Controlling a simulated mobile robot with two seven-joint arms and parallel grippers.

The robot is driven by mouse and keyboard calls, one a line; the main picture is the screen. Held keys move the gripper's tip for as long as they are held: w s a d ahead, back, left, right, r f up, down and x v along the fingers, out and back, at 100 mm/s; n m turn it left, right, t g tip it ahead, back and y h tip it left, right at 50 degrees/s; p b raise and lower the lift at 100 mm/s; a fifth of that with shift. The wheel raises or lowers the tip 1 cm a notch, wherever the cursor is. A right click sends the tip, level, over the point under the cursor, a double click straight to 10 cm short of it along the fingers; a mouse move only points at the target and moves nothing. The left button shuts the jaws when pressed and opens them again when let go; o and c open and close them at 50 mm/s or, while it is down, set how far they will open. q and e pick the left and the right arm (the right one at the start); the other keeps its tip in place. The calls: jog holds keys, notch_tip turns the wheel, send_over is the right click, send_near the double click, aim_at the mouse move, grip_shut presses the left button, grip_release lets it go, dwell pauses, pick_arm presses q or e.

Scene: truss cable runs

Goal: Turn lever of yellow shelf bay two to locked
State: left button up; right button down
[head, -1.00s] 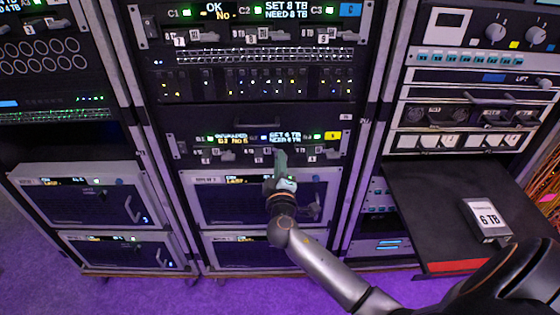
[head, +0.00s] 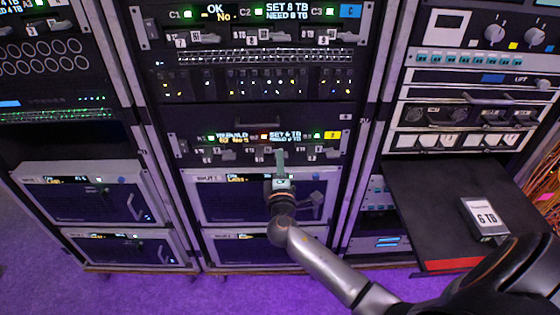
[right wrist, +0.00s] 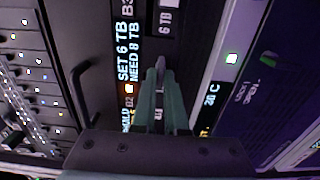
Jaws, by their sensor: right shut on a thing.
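The shelf with the yellow tag (head: 332,135) is in the middle rack, with lit displays and a row of small bay handles. Its middle bay has an orange light (head: 264,137), which also shows in the right wrist view (right wrist: 130,89). My right gripper (head: 281,160) is in front of this bay and covers part of it. In the right wrist view its two green-grey fingers (right wrist: 166,98) are shut on a narrow grey lever (right wrist: 161,68). Which way the lever is turned cannot be told. My left gripper is not in view.
A shelf with a blue tag (head: 349,10) is above. Grey-framed units (head: 207,207) are below my gripper. At the right, a black pull-out tray (head: 415,215) holds a drive labelled 6 TB (head: 485,220).

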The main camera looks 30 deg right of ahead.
jog(key=c, duration=1)
grip_release()
jog(key=shift+o, duration=0.2)
jog(key=shift+s, duration=0.1)
jog(key=v, duration=1.2)
jog(key=shift+s, duration=0.2)
